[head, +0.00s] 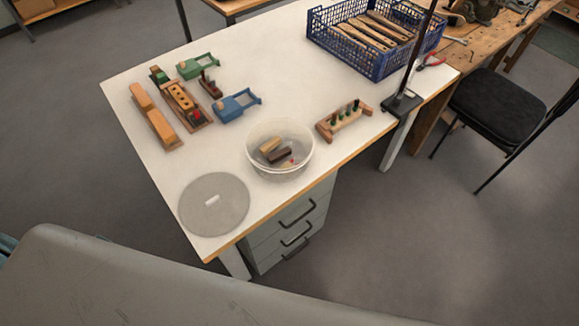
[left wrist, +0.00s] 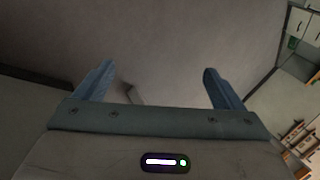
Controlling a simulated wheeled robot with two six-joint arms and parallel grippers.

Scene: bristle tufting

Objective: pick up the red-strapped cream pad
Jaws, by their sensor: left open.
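In the head view, a clear round bowl (head: 250,152) stands near the table's front edge and holds several small blocks or pads. A small pale piece with a red mark (head: 289,163) lies low in the bowl; it may be the red-strapped cream pad, but it is too small to be sure. A tan piece (head: 270,145) and a dark brown piece (head: 280,155) lie beside it. My left gripper (left wrist: 158,70) shows in the left wrist view, open and empty, with bare floor beyond its fingers. It is not seen in the head view. My right gripper is not in view.
A grey disc (head: 213,222) with a small white piece lies left of the bowl. A wooden rack (head: 345,121) stands to its right. Wooden and coloured tools (head: 240,105) stand behind. A blue crate (head: 342,53) and a pole stand (head: 402,103) occupy the right side. The table's back middle is clear.

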